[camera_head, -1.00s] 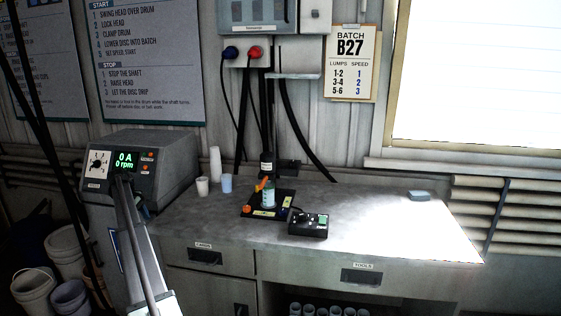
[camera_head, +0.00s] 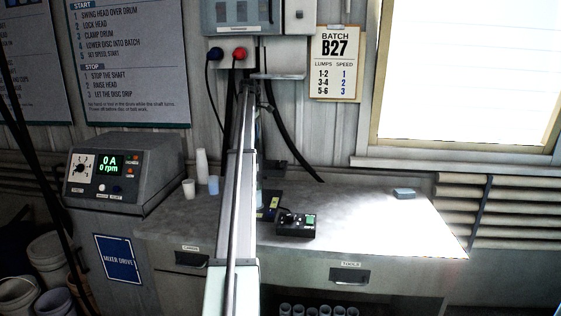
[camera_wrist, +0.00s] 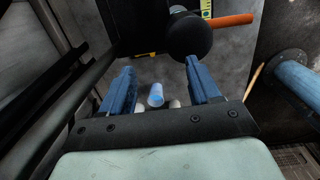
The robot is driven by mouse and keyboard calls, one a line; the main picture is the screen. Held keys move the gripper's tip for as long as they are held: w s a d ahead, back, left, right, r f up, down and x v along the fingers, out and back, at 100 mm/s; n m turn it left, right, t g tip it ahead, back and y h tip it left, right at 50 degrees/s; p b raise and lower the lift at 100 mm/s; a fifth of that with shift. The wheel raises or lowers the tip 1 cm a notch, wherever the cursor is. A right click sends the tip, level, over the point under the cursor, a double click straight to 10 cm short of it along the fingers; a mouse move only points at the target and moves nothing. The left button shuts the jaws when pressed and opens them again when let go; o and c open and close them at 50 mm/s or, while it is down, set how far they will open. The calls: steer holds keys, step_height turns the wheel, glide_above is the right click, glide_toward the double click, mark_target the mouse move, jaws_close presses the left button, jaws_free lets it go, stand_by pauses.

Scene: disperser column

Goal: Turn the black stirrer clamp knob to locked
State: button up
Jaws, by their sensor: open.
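A black rounded part (camera_wrist: 190,37), which looks like the stirrer clamp knob, is at the top of the wrist view, just beyond the right finger. I cannot tell its turn position or whether the finger touches it. An orange handle (camera_wrist: 232,20) sticks out to its right. My gripper (camera_wrist: 160,66) is open, with two blue fingers and nothing held between them. In the head view my arm stands upright in front of the stirrer station and hides most of it. Part of its black base (camera_head: 272,208) shows to the right of the arm.
A black control box (camera_head: 296,225) stands on the bench (camera_head: 355,225) right of my arm. The mixer drive box (camera_head: 125,170) reads 0 rpm. The bench's right side is mostly clear.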

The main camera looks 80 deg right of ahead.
step_height(320, 180, up, 3)
glide_above(281, 162)
steer(key=shift+t, duration=0.4)
step_height(281, 162, down, 14)
steer(key=shift+w+d+r, duration=0.1)
steer(key=shift+d+r, duration=0.05)
steer(key=shift+r, duration=0.1)
steer(key=shift+c, duration=0.2)
steer(key=c, duration=1)
